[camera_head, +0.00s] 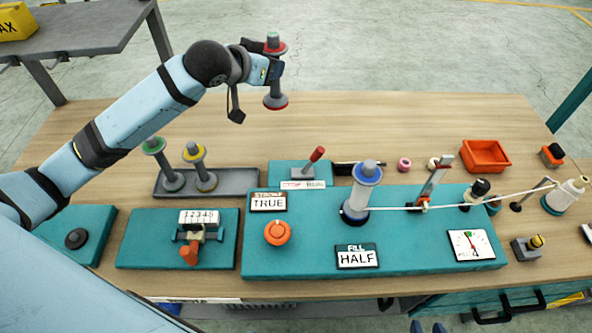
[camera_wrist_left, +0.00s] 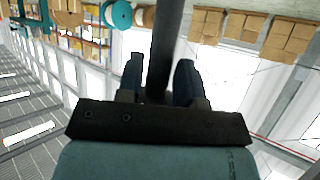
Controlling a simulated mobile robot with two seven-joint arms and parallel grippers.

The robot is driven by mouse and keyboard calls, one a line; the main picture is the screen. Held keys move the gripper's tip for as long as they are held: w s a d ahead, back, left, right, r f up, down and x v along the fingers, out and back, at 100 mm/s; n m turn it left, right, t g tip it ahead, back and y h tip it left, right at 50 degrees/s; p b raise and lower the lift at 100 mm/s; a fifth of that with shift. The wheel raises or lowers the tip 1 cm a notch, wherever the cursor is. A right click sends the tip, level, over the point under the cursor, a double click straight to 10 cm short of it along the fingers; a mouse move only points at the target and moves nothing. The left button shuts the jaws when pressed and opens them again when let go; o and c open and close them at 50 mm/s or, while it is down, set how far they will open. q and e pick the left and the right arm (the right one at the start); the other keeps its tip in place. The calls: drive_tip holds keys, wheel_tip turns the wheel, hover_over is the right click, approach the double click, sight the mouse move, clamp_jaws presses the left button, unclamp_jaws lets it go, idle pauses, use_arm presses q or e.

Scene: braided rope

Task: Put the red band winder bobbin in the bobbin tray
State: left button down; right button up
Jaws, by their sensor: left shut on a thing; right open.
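The red band bobbin (camera_head: 275,90) is a grey spool with red on its flanges and a small green tip. My left gripper (camera_head: 270,70) is shut on its shaft and holds it upright in the air, above and to the right of the bobbin tray in the picture. In the left wrist view the dark shaft (camera_wrist_left: 165,45) stands between the two fingers (camera_wrist_left: 160,80). The grey bobbin tray (camera_head: 238,182) holds a green band bobbin (camera_head: 164,165) and a yellow band bobbin (camera_head: 199,168); its right part is empty.
The teal winder base (camera_head: 330,262) carries a blue-topped bobbin (camera_head: 363,190) with white rope running right. A stop panel with a red lever (camera_head: 315,155) stands right of the tray. A counter (camera_head: 198,225) stands in front. An orange bin (camera_head: 485,156) is at the right.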

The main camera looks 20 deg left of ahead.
use_arm(q)
drive_tip(key=s+a+f+n+y, duration=0.1)
drive_tip(key=s+a+n+y, duration=0.1)
drive_tip(key=s+a+y, duration=0.1)
wheel_tip(320, 180, down, 19)
drive_tip(key=shift+s+a+t, duration=0.15)
drive_tip(key=shift+a+t, duration=0.05)
drive_tip(key=shift+t, duration=0.1)
use_arm(e)
drive_tip(key=shift+w+d+f, duration=0.1)
drive_tip(key=shift+d+f, duration=0.1)
drive_tip(key=shift+f, duration=0.4)
use_arm(q)
drive_tip(key=shift+f+b, duration=0.1)
drive_tip(key=shift+b, duration=0.2)
drive_tip(key=c, duration=0.8)
unclamp_jaws()
drive_tip(key=v, duration=1.2)
drive_tip(key=shift+a+b, duration=0.2)
drive_tip(key=shift+b, duration=0.2)
use_arm(e)
drive_tip(key=shift+f, duration=0.45)
